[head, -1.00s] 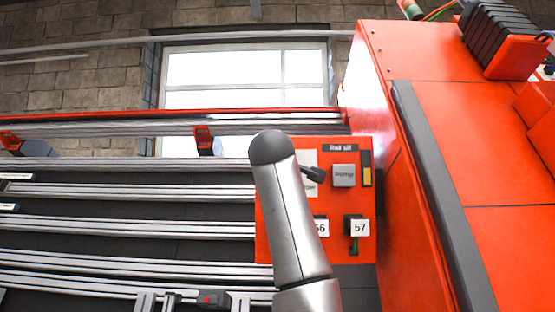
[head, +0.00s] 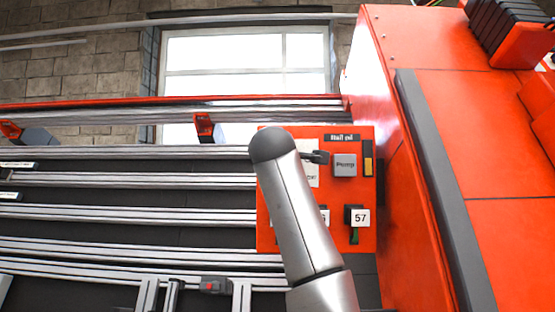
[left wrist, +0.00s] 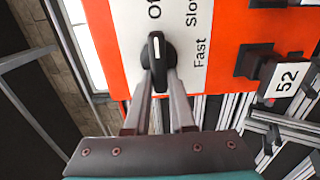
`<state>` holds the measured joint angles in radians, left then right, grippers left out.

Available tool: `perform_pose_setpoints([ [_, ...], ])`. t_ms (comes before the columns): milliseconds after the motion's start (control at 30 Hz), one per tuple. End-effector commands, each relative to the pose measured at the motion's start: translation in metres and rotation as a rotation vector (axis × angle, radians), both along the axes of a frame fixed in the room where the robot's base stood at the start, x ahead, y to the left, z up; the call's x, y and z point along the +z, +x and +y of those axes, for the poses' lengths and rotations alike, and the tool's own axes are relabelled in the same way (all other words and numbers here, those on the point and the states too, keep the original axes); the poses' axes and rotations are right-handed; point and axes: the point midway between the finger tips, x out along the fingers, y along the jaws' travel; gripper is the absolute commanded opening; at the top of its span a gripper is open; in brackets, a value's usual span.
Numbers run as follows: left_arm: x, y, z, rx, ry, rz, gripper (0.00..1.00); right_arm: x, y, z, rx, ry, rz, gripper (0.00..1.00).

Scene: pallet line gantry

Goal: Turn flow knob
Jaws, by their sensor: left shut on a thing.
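The flow knob (left wrist: 158,62) is black with a white pointer line, on a white label plate (left wrist: 122,18) in the left wrist view. The plate reads "Slow", "Fast" and a partly cut-off word starting "Of". The pointer line runs up the picture, towards the cut-off word. My left gripper (left wrist: 158,80) is shut on the knob, one finger on each side. In the head view a grey arm link of mine covers part of the orange control panel (head: 286,236); the knob and the fingertips cannot be made out there. My right gripper is not in view.
On the panel, a grey "Pump" button (head: 345,165) and a black tagged part marked 57 (head: 359,217) sit right of my arm. A large orange housing (head: 480,140) stands at right; metal rails (head: 120,215) run left.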

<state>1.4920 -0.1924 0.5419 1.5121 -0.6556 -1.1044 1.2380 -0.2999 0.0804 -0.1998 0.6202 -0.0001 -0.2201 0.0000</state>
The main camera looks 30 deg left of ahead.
Motion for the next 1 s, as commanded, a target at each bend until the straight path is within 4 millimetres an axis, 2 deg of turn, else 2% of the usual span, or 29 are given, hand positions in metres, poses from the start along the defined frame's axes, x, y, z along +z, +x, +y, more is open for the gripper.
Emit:
perform_pose_setpoints([
  [67, -0.001, 0.0, 0.0, -0.001, -0.005, 0.0, 0.0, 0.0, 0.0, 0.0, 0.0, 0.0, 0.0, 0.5],
  [100, -0.001, 0.0, 0.0, -0.001, -0.005, 0.0, 0.27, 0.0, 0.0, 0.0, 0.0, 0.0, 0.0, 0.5],
  [333, -0.001, 0.0, 0.0, -0.001, -0.003, 0.001, 0.53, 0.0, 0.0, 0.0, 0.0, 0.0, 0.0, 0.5],
  [600, 0.0, -0.001, -0.001, -0.001, -0.001, 0.0, 0.53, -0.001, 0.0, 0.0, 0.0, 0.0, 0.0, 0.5],
  [733, -0.001, -0.008, -0.006, -0.002, -0.001, -0.002, 0.53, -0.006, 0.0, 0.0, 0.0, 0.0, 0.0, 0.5],
  [867, -0.002, -0.026, -0.017, -0.003, -0.001, -0.006, 0.53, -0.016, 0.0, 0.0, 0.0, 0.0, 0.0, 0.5],
  [1000, -0.003, -0.054, -0.034, -0.003, -0.002, -0.007, 0.53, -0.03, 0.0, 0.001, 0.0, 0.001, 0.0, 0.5],
])
